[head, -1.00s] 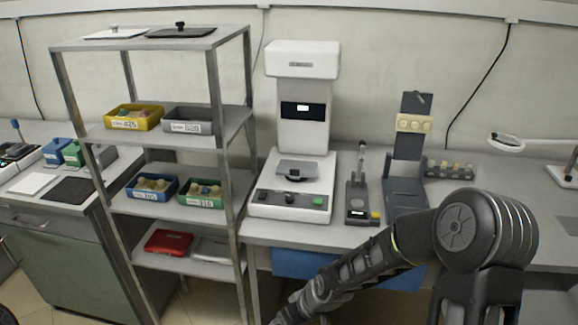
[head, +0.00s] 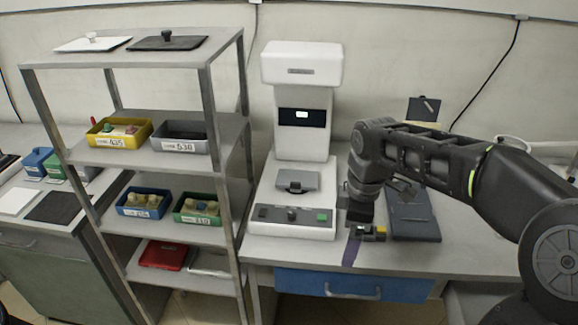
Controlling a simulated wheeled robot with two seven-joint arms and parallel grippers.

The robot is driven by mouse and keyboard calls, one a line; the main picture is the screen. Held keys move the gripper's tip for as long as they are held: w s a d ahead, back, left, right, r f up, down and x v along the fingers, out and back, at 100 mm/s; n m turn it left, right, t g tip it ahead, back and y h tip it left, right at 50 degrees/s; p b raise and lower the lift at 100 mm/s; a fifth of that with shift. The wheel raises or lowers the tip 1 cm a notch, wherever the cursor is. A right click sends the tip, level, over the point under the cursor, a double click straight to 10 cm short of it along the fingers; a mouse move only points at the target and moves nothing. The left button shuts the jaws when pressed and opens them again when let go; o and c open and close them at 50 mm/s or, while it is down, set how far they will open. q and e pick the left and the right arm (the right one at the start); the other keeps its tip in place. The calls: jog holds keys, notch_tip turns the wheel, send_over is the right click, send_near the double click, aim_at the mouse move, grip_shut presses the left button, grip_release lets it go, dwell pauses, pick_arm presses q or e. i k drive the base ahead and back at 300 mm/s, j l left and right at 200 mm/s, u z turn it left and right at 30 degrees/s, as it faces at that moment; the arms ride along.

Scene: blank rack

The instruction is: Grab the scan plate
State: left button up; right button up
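No object is labelled as the scan plate. A grey plate with a small dark handle (head: 297,182) sits on the white scanning machine (head: 288,228), in the middle of the head view. My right gripper (head: 360,212) points down over the small dark device with a yellow part, to the right of the machine and apart from the grey plate. Its fingers are dark and mostly hidden, so I cannot tell open from shut. My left gripper is not in view.
A metal rack (head: 130,58) stands at left, with a white lid (head: 75,45), black lid (head: 190,42) and several bins. The small dark device (head: 369,233) is partly covered by my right arm. The bench front at right is clear.

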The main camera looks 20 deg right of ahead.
aim_at(297, 178)
jog(key=i, duration=1.1)
